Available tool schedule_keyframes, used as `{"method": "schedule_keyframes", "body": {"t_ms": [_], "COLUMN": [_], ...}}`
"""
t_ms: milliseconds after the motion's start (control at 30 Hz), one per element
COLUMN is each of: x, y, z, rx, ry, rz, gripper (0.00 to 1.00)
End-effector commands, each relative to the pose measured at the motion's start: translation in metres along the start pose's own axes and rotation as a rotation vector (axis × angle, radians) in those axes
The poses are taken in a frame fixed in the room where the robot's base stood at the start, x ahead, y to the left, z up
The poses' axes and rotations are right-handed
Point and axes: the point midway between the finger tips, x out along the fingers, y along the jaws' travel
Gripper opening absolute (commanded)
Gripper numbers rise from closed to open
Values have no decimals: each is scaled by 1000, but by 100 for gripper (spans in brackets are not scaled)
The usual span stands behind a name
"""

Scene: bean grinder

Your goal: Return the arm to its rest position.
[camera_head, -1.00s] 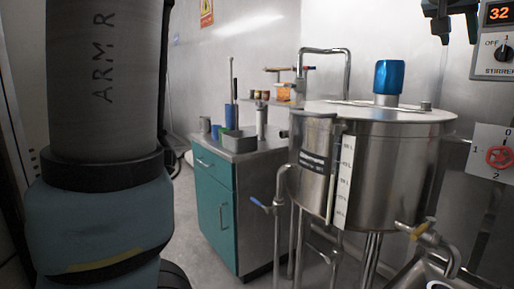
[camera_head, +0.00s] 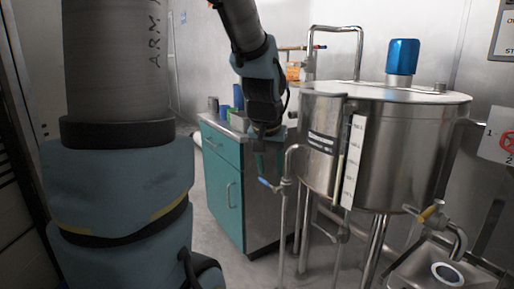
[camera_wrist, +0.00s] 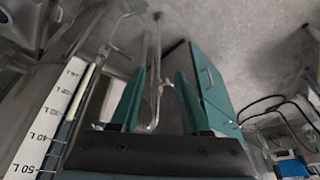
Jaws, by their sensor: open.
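My gripper (camera_head: 268,160) hangs pointing down in the middle of the head view, in front of the teal cabinet and left of the steel tank (camera_head: 400,150). Its two teal fingers are apart with nothing between them; they also show in the wrist view (camera_wrist: 160,100). My upper arm fills the left of the head view.
The teal cabinet (camera_head: 222,190) stands behind my gripper with several small items on its top. A sink (camera_head: 440,272) is at lower right. Grey floor is open left of the cabinet.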

Motion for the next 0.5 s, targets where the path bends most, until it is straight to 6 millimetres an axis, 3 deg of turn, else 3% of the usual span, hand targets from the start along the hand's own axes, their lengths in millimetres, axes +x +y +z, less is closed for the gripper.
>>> {"method": "schedule_keyframes", "body": {"t_ms": [33,100,333,500], "x": [8,16,29,-9], "y": [-17,-34,-68,-67], "z": [23,52,138,119], "rx": [-42,-87,-230,-219], "ry": [-44,-95,-242,-235], "rz": [-11,-20,-32,-30], "gripper": [46,46,46,46]}}
